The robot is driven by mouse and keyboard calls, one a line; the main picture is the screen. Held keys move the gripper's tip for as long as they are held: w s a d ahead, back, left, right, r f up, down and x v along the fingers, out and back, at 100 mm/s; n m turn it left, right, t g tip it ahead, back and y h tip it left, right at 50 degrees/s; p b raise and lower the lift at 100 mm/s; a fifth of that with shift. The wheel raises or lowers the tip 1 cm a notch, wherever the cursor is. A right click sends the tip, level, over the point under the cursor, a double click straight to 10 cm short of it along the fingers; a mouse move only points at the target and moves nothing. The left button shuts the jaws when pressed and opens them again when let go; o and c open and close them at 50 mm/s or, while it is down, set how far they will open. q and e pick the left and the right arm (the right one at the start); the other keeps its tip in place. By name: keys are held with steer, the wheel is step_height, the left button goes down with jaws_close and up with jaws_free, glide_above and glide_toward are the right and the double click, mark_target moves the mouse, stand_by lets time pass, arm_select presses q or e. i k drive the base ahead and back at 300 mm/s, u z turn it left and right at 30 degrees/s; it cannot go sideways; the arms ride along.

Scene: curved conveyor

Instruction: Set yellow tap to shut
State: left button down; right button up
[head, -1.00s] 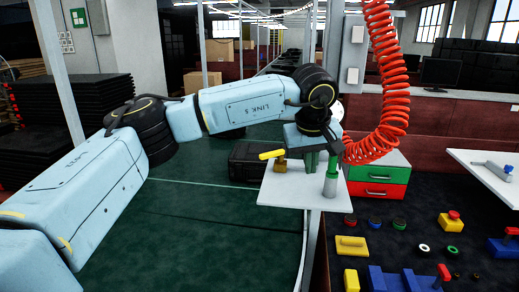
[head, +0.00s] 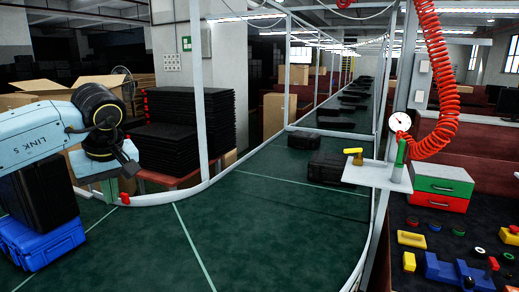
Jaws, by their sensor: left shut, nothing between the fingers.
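The yellow tap (head: 354,156) stands on a white plate (head: 365,175) right of the middle. Its yellow handle lies roughly level, pointing left from the brass-coloured body. My left gripper (head: 109,190) is far to the left of the tap, over the conveyor's left side. It points down with its green fingers shut and empty. Nothing touches the tap. My right gripper is out of view.
A green-handled tap (head: 400,155) stands upright on the same plate, below a round gauge (head: 400,122). A red coiled hose (head: 447,105) hangs at the right. Black cases ride the conveyor (head: 250,225). A blue crate (head: 40,240) sits below my left arm.

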mark_target(358, 151)
steer(key=z, duration=0.4)
steer(key=i, duration=0.35)
steer(key=z, duration=1.1)
steer(key=i, duration=1.8)
steer(key=u, duration=0.45)
